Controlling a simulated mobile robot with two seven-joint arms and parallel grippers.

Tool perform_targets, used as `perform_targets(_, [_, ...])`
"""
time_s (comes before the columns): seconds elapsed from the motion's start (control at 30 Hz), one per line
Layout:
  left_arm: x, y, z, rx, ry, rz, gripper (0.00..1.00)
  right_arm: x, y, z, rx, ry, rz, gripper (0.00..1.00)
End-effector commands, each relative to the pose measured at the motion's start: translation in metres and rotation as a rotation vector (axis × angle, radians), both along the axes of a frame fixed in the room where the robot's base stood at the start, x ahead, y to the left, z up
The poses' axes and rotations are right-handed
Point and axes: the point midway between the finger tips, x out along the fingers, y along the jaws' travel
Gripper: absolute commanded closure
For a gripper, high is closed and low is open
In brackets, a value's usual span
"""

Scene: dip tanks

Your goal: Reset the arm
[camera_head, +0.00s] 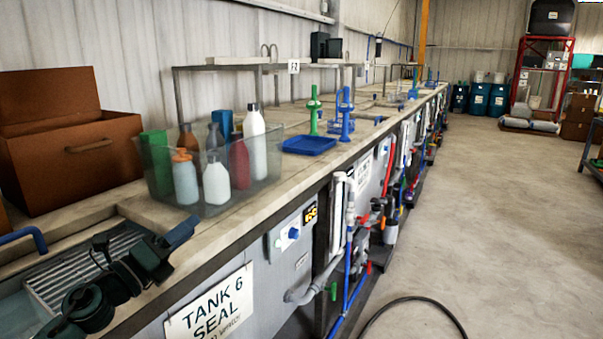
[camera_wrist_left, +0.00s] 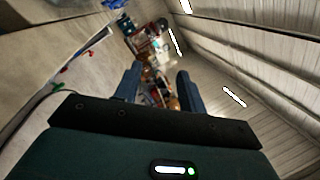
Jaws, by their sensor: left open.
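My left gripper (camera_head: 180,234) is at the lower left of the head view, over the front of the bench by the tank with the grey slatted rack. Its dark blue fingers point up and to the right. In the left wrist view the two fingers of my left gripper (camera_wrist_left: 157,83) stand apart with nothing between them. The nearest thing is a clear bin (camera_head: 225,190) of bottles just beyond the fingers; I see no contact. My right gripper is in neither view.
A blue tray (camera_head: 309,145) and green and blue stands (camera_head: 314,108) are farther along the bench. The Tank 6 sign (camera_head: 212,310) hangs on the front. The floor (camera_head: 480,220) to the right is mostly clear, with a hose (camera_head: 410,300).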

Motion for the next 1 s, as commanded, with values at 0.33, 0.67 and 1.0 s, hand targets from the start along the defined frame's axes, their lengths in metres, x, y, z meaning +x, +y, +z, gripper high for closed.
perform_targets(0.33, [-0.096,0.024,-0.139,-1.156,0.594,0.538,0.59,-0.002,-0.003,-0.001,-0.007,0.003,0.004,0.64])
perform_targets(0.67, [-0.235,0.001,-0.245,-1.629,1.122,1.044,0.59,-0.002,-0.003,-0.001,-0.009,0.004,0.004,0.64])
perform_targets(1.0, [-0.331,-0.030,-0.270,-1.759,1.431,1.355,0.59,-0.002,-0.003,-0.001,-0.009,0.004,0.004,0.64])
